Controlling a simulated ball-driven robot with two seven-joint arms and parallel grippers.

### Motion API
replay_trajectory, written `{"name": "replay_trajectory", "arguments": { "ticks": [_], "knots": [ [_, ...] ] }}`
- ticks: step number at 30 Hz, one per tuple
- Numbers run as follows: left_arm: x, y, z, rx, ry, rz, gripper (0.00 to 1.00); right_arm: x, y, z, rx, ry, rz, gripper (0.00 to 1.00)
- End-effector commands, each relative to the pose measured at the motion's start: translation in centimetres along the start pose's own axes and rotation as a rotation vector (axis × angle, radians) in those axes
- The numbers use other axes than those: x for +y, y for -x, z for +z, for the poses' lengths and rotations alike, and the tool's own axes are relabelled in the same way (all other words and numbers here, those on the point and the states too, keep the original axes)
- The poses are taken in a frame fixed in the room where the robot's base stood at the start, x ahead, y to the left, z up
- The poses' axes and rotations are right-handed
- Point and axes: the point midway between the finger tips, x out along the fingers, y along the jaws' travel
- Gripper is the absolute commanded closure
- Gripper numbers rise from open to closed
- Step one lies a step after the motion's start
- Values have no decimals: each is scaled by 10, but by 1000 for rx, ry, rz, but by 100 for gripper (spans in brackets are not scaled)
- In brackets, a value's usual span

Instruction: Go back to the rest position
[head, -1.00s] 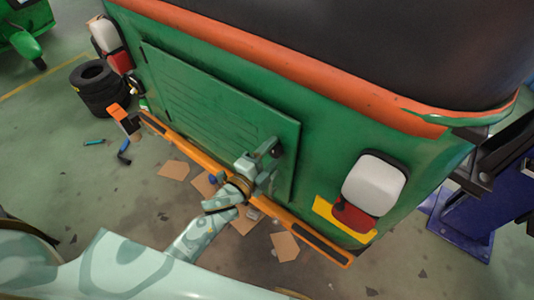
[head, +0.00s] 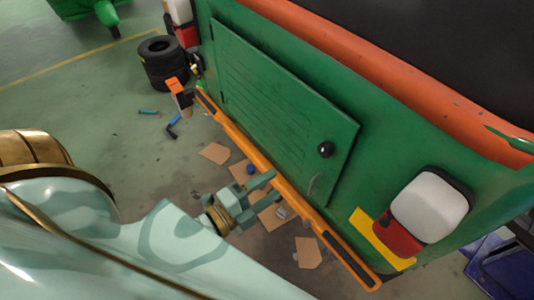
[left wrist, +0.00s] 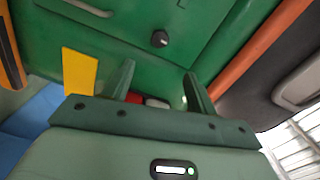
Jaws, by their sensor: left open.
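My left gripper (head: 268,194) is open and empty in the head view, in front of the rickshaw's orange bumper bar (head: 257,157). In the left wrist view its two fingers (left wrist: 158,85) stand apart with nothing between them. The green rickshaw (head: 385,140) fills the right of the head view. Its rear hatch (head: 280,105) looks closed, with a black knob (head: 325,149) near its right edge. The knob also shows in the left wrist view (left wrist: 159,39), ahead of and apart from the fingers. My right gripper is in neither view.
A stack of black tyres (head: 162,62) stands on the floor at the upper left. Blue tools (head: 173,127) and several cardboard pieces (head: 214,153) lie on the floor by the bumper. A blue lift part (head: 500,268) stands at the lower right.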

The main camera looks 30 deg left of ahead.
Motion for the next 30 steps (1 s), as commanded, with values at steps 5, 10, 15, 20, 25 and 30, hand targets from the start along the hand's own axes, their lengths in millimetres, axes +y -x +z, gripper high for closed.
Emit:
{"name": "replay_trajectory", "arguments": {
  "ticks": [5, 10, 15, 20, 25, 30],
  "knots": [
    [0, 0, 0, 0, -1, 0, 43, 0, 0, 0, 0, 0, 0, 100],
    [0, 0, 0, 0, -1, 0, 43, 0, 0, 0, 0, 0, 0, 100],
    [2, 0, 3, -15, 51, 10, 43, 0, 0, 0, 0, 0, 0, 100],
    [82, 23, 33, -170, 308, 187, 43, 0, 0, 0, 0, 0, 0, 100],
    [229, 78, 68, -423, 599, 425, 43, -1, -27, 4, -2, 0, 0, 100],
    [370, 153, 88, -709, 832, 631, 43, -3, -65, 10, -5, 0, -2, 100]
  ]
}}
